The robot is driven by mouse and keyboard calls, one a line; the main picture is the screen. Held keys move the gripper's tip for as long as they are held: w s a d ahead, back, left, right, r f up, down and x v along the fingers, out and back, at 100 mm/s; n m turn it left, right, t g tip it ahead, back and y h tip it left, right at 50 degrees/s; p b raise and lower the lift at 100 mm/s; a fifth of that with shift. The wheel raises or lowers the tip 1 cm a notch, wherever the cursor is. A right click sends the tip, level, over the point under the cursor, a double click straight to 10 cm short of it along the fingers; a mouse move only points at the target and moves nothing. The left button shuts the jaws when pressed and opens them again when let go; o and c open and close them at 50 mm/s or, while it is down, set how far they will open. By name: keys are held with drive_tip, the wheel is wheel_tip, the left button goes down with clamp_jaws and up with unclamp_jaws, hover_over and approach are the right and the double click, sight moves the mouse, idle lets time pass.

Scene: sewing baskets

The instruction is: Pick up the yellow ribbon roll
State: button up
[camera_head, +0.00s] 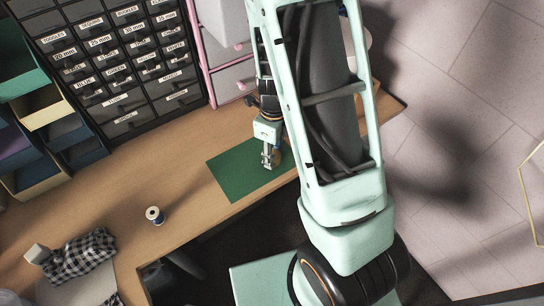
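I cannot make out a yellow ribbon roll in this view; my arm covers part of the bench and may hide it. My gripper (268,165) points down over the green mat (228,172) on the wooden bench, near the mat's right side. Its fingers are small and partly covered, so I cannot tell whether they are open or hold anything. A small spool with a white top and a dark blue band (154,216) stands on the bench to the left, well apart from my gripper.
A dark labelled drawer cabinet (125,70) and a pink-framed drawer unit (232,75) stand along the back. Coloured bins (42,108) stack at the left. A black-and-white checked cloth (85,255) lies at the lower left. The bench between spool and mat is clear.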

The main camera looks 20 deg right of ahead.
drive_tip(key=shift+c, duration=1.3)
